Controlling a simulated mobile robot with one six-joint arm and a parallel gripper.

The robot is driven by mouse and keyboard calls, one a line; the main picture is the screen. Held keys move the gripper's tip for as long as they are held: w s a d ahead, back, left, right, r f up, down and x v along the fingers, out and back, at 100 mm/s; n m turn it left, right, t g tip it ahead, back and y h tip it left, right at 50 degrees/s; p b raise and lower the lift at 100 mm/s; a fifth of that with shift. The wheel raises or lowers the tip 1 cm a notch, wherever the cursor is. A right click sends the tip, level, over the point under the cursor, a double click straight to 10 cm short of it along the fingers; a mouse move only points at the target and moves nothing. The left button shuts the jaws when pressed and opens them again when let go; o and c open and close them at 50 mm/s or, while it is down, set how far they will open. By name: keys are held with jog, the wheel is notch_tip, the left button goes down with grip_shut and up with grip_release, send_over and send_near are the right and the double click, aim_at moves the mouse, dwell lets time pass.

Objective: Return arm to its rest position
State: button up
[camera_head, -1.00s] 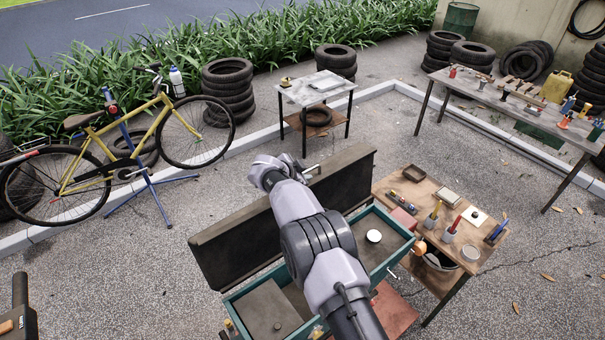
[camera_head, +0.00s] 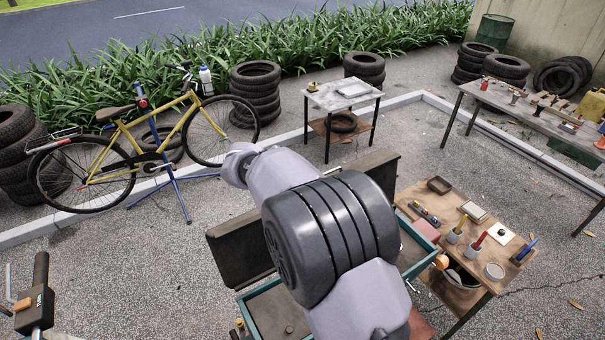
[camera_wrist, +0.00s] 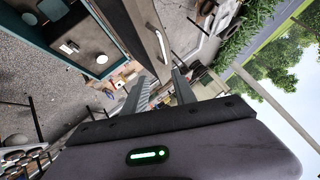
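My arm (camera_head: 330,235) rises across the middle of the head view, bent up close to the camera over the teal box. My gripper (camera_wrist: 160,76) shows in the wrist view with its two dark fingers apart and nothing between them. In the head view the fingers are hidden behind my arm. The open teal box (camera_head: 254,297) lies below my arm, with its dark raised lid (camera_head: 236,246) behind. Much of the box is covered by my arm. The box also shows at the upper left of the wrist view (camera_wrist: 108,66).
A low wooden table (camera_head: 460,204) with tools and cups stands right of the box. A small table (camera_head: 322,98) is behind, and a workbench (camera_head: 540,116) is at the right. A yellow bicycle (camera_head: 135,148) on a stand is at the left. Open pavement lies between.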

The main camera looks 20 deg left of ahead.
jog(key=shift+w, duration=0.1)
jog(key=w+d+r+t+y+b, duration=0.25)
jog(key=w+d+b, duration=0.25)
jog(key=b, duration=0.4)
jog(key=s+d+n+y+b, duration=0.2)
jog(key=d+y+b, duration=0.2)
jog(key=d+b, duration=0.65)
jog(key=s+d+f+n+g+h+b, duration=0.1)
jog(key=s+d+f+g+b, duration=0.1)
jog(key=s+d+f+b, duration=0.5)
jog(key=s+d+f+g+b, duration=0.2)
jog(key=s+d+f+b, duration=0.5)
jog(key=s+f, duration=0.7)
jog(key=s+d+f+n+g+h+b, duration=0.1)
jog(key=s+d+f+g+b, duration=0.1)
jog(key=s+d+f+b, duration=0.5)
jog(key=s+d+f, duration=0.1)
jog(key=s+f, duration=0.2)
jog(key=s, duration=0.3)
jog(key=shift+s+f+n+g+h+b, duration=0.2)
jog(key=shift+f+n+g+h+b, duration=0.05)
jog(key=shift+n+g+h+b, duration=0.1)
